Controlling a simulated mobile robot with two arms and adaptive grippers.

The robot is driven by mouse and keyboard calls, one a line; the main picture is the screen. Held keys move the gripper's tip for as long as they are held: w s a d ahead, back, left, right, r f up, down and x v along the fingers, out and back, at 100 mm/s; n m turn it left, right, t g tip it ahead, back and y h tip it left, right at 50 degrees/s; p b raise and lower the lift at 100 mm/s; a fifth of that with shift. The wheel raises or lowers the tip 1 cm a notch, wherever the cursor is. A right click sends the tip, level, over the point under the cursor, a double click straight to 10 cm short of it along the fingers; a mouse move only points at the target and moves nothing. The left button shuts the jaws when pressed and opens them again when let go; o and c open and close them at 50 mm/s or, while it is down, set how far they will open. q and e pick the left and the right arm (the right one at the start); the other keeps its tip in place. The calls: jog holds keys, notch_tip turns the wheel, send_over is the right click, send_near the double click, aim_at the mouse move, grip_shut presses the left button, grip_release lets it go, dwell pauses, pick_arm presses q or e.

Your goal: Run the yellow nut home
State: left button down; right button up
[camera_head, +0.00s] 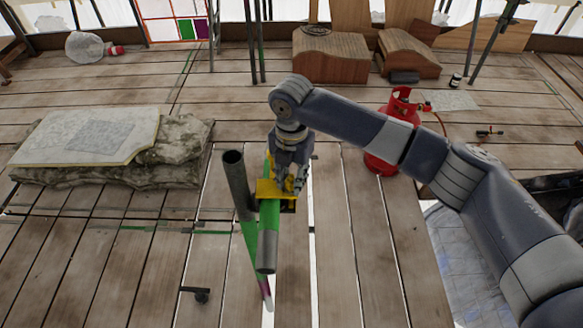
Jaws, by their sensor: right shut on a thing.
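A yellow piece that I take for the yellow nut (265,190) sits around or against an upright pole (268,245) with green sections, just left of my right gripper (293,188). The gripper comes down from above and is shut on the yellow piece; its fingers and the dark parts beside it hide the exact contact. The nut's thread and seat cannot be made out. A dark grey tube (238,185) stands close on the left of the pole, leaning a little. My left gripper is not in view.
A stone slab (90,135) on rough blocks lies at the left. Wooden blocks (330,55) stand at the back. A small dark fitting (197,292) lies on the planks, which are mostly clear in front.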

jog(key=m+p, duration=0.3)
jog(key=m, duration=0.1)
jog(key=shift+r+m+p, duration=0.2)
jog(key=shift+m+p, duration=0.1)
jog(key=shift+p, duration=0.05)
jog(key=shift+f+m+p, duration=0.15)
jog(key=shift+m+p, duration=1.2)
jog(key=shift+m, duration=0.55)
jog(key=o, duration=1.1)
jog(key=shift+c, duration=0.2)
notch_tip(320, 180, up, 12)
